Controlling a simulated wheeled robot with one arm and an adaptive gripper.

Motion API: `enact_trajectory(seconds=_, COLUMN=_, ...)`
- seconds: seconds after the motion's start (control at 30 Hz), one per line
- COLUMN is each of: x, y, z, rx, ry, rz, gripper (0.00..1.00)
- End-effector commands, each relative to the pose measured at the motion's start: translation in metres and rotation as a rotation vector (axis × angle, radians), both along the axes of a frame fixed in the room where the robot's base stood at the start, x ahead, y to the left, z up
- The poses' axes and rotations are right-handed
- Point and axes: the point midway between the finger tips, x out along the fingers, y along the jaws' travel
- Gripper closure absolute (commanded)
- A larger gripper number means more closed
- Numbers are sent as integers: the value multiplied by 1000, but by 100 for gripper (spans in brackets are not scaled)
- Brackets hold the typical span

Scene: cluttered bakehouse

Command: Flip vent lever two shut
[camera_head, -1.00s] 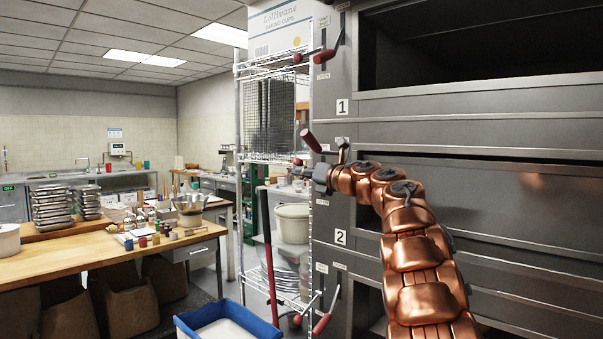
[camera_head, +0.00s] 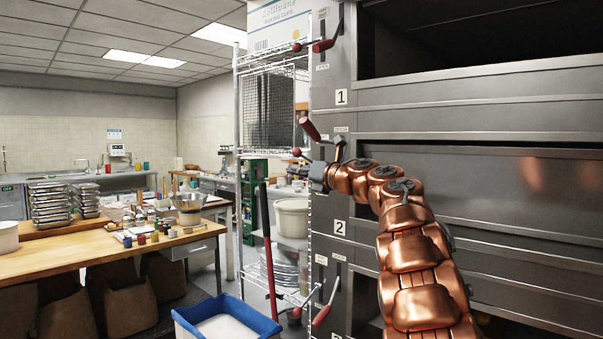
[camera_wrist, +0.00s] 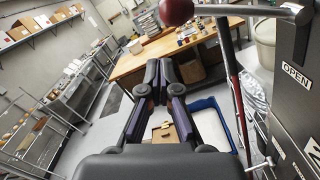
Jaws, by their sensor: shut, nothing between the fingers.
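Vent lever two is the middle lever on the oven's left post, above the "2" plate (camera_head: 339,229). Its red grip (camera_head: 310,128) slants up to the left, and a red ball (camera_head: 297,152) on a grey rod sits below it. In the wrist view the red ball (camera_wrist: 177,10) and its rod (camera_wrist: 250,10) cross the top, beside an "OPEN" label (camera_wrist: 295,75). My gripper (camera_head: 318,174) is just under the lever in the head view; its fingers (camera_wrist: 164,72) are shut and empty in the wrist view. Whether it touches the lever cannot be told.
Similar levers sit above (camera_head: 325,44) and below (camera_head: 322,316). A wire rack (camera_head: 240,110) stands left of the oven. A long red-handled tool (camera_head: 268,250) leans near a blue bin (camera_head: 265,327). A wooden table (camera_head: 100,247) is farther left.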

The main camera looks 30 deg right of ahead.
Motion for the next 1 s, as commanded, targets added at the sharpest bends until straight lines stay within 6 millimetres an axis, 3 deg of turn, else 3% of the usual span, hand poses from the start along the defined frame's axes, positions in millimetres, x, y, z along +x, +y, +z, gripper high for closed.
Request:
enact_trajectory(seconds=0.07, x=-2, y=6, z=-13, rx=-1, ry=1, rz=2, gripper=100)
enact_trajectory(seconds=0.4, x=-64, y=-14, z=-12, rx=-2, ry=2, rz=0, gripper=100)
enact_trajectory(seconds=0.6, x=-91, y=-23, z=-12, rx=1, ry=4, rz=0, gripper=100)
enact_trajectory(seconds=1.0, x=-97, y=-24, z=-11, rx=0, ry=4, rz=3, gripper=100)
